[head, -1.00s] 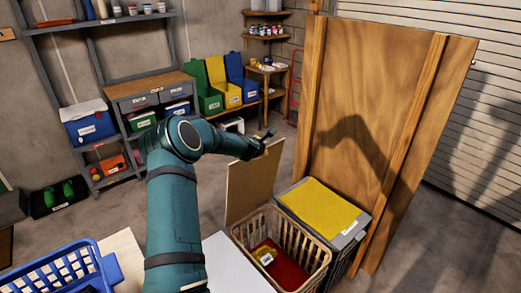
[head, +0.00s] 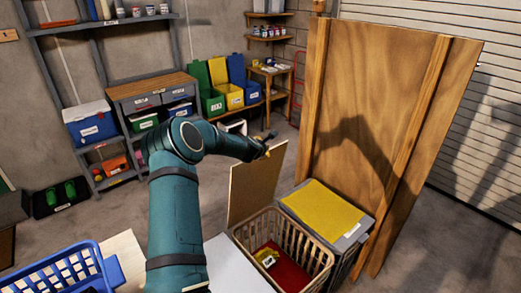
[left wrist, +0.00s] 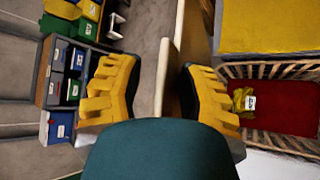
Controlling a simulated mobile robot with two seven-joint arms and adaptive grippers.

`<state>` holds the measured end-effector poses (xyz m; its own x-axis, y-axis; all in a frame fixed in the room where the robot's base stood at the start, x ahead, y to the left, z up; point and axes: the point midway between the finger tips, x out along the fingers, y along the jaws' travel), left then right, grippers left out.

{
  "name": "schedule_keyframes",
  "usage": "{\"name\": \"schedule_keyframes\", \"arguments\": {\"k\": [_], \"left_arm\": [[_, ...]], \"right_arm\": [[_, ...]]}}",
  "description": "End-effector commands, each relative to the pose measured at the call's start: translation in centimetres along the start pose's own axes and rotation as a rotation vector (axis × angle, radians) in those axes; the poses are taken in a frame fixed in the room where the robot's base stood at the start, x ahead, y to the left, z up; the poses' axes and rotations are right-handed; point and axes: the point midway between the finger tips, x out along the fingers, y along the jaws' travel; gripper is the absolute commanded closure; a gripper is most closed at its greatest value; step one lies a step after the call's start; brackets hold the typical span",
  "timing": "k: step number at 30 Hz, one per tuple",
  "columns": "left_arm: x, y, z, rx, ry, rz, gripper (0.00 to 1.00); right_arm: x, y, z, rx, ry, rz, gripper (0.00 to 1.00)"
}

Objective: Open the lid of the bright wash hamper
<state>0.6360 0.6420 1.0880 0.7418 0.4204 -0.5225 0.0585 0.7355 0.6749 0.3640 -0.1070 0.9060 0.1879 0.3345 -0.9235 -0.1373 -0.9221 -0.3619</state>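The slatted tan hamper (head: 262,227) stands low in the middle of the head view, with its tan lid (head: 257,182) raised upright at its left side. A red bottom or cloth (head: 291,271) and a yellow labelled item (head: 265,257) show inside; they also show in the left wrist view, as the red area (left wrist: 285,103) and yellow item (left wrist: 240,100). My left gripper (head: 266,147) is at the lid's top edge. In the left wrist view, its yellow fingers (left wrist: 160,75) are spread, with the lid's edge (left wrist: 164,80) between them and no clear grip. My right gripper is not in view.
A grey bin with a yellow top (head: 323,208) stands right beside the hamper. A tall wooden panel (head: 370,110) rises behind it. A blue basket (head: 60,272) is at the lower left, and shelves (head: 140,95) line the back wall. Floor left of the lid is clear.

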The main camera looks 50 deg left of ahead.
Motion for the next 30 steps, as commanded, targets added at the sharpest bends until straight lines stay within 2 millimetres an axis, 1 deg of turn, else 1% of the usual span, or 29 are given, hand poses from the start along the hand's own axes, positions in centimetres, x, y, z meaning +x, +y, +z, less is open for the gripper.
{"name": "schedule_keyframes", "arguments": {"k": [5, 8, 15, 18, 21, 25, 30], "left_arm": [[-1.2, 0.1, -0.1, -0.001, 0.001, 0.0, 0.63], [-2.7, 0.2, -0.1, 0.001, 0.001, 0.002, 0.63], [-7.5, 0.2, -0.1, 0.001, 0.002, 0.002, 0.63], [-9.2, 0.1, -0.2, 0.002, 0.003, 0.0, 0.63], [-10.5, 0.2, -0.2, 0.0, 0.002, 0.002, 0.63], [-11.6, 0.1, -0.2, 0.001, 0.002, 0.001, 0.63], [-11.9, 0.0, -0.1, 0.0, 0.001, 0.0, 0.63]], "right_arm": [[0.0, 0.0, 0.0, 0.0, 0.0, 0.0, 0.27], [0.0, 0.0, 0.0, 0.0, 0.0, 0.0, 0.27], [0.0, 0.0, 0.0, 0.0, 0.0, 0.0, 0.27], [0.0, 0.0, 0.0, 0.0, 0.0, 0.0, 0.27], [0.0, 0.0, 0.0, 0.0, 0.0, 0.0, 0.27], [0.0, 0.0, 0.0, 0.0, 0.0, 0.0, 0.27], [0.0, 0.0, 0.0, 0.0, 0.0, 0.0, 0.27]]}}
